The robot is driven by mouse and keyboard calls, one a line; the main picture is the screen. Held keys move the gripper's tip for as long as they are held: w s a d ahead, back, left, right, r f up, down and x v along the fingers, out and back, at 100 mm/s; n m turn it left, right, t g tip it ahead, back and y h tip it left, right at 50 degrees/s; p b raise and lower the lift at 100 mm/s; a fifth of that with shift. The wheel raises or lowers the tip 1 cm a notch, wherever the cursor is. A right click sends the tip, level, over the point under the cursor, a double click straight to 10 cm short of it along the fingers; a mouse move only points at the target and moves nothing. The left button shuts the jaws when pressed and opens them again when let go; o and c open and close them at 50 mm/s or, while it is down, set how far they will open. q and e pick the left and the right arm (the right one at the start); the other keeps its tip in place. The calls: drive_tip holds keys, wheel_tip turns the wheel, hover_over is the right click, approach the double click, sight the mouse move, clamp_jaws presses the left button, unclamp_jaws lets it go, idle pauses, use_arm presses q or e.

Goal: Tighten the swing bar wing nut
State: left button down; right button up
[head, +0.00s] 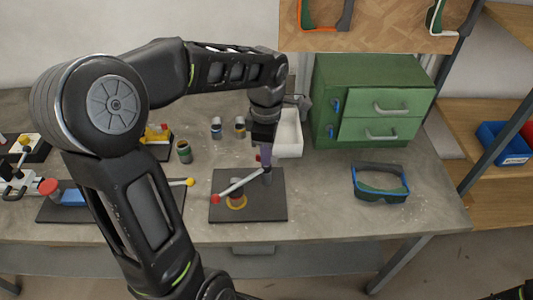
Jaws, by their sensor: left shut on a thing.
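The jig is a dark square plate (276,209) on the bench with a grey post at its right. A pale swing bar (240,184) slants from the post down left to a red knob (216,198). A round part (237,201) with a yellow ring at its base stands under the bar. My left gripper (265,155) points down over the post and is shut on the swing bar wing nut, which the fingers mostly hide. A small red bit shows beside the fingers. My right gripper is not in view; only a dark part shows at the bottom right corner.
A white tray (289,134) and a green drawer cabinet (370,100) stand behind the plate. Goggles (381,184) lie to the right. Small jars (184,151) and other clamp fixtures (68,194) are left. Bench between plate and goggles is clear.

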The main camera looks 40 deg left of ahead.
use_arm(q)
drive_tip(key=m, duration=0.3)
drive_tip(key=shift+m, duration=0.3)
drive_tip(key=m, duration=0.4)
drive_tip(key=shift+m+b, duration=0.3)
drive_tip(key=shift+b, duration=0.05)
drive_tip(key=m, duration=1.2)
drive_tip(key=shift+m, duration=0.3)
drive_tip(key=m, duration=0.3)
drive_tip(key=shift+m+p, duration=0.4)
drive_tip(key=m, duration=0.4)
drive_tip(key=shift+w+m+p, duration=0.1)
drive_tip(key=shift+m+p, duration=0.3)
drive_tip(key=shift+m, duration=1.4)
